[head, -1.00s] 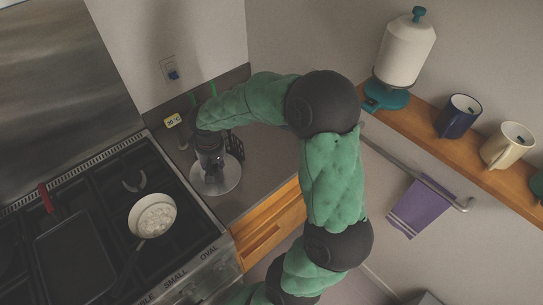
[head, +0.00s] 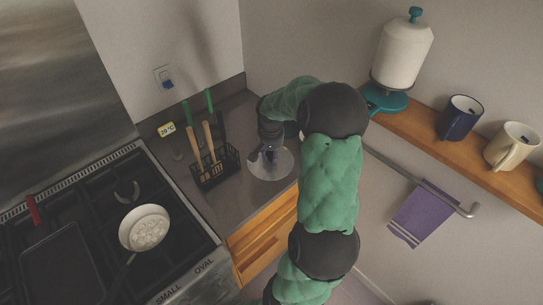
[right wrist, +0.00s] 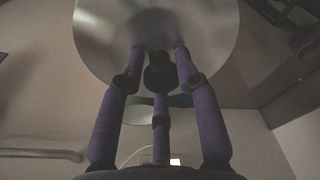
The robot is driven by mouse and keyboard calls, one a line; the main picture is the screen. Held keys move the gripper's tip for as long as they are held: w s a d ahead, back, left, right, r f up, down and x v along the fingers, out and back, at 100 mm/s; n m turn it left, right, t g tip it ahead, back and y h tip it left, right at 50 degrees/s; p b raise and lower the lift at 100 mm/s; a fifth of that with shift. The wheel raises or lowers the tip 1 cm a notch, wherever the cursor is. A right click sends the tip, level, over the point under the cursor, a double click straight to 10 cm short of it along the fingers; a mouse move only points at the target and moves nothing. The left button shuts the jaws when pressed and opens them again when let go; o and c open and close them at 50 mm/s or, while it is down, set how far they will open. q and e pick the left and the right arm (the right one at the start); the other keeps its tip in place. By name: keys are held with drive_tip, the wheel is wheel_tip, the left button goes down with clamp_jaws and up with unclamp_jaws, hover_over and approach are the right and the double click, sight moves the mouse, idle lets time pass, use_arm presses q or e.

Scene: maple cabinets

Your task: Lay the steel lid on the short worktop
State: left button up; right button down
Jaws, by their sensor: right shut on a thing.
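The steel lid (head: 270,170) is a round, shiny disc over the right part of the short worktop (head: 227,207), right of the utensil rack. My right gripper (head: 268,152) is above the lid and shut on it around its middle. In the right wrist view the purple fingers (right wrist: 159,62) close around the dark knob of the lid (right wrist: 210,30), which fills the top of the picture. I cannot tell how high the lid is above the worktop. My left gripper is not in view.
A black wire rack (head: 217,170) with wooden-handled utensils stands left of the lid. The stove (head: 80,220) carries a white pan (head: 145,229) and a dark griddle (head: 62,268). At right, a wooden shelf (head: 448,147) holds mugs and a white dispenser. A purple towel (head: 421,212) hangs below.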

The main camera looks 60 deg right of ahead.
drive_tip(key=d, duration=0.1)
drive_tip(key=w+d+f, duration=0.1)
drive_tip(key=d, duration=0.1)
drive_tip(key=w+d+f, duration=0.1)
drive_tip(key=shift+w+d+f, duration=0.15)
drive_tip(key=shift+w, duration=0.05)
drive_tip(key=d+f, duration=0.1)
drive_tip(key=w+d+f, duration=0.1)
drive_tip(key=f, duration=0.1)
drive_tip(key=w+d+f, duration=0.1)
drive_tip(key=f, duration=0.1)
drive_tip(key=shift+d, duration=0.4)
drive_tip(key=shift+w+d+f, duration=0.2)
drive_tip(key=shift+d+f, duration=0.05)
drive_tip(key=shift+f, duration=0.45)
drive_tip(key=shift+f+b, duration=0.3)
drive_tip(key=shift+f, duration=0.9)
drive_tip(key=shift+f, duration=0.1)
drive_tip(key=c, duration=0.9)
unclamp_jaws()
drive_tip(key=r, duration=0.4)
drive_tip(key=a+r, duration=0.1)
drive_tip(key=r, duration=0.3)
drive_tip(key=s+r+p, duration=0.1)
drive_tip(key=r, duration=0.3)
drive_tip(key=shift+a, duration=0.25)
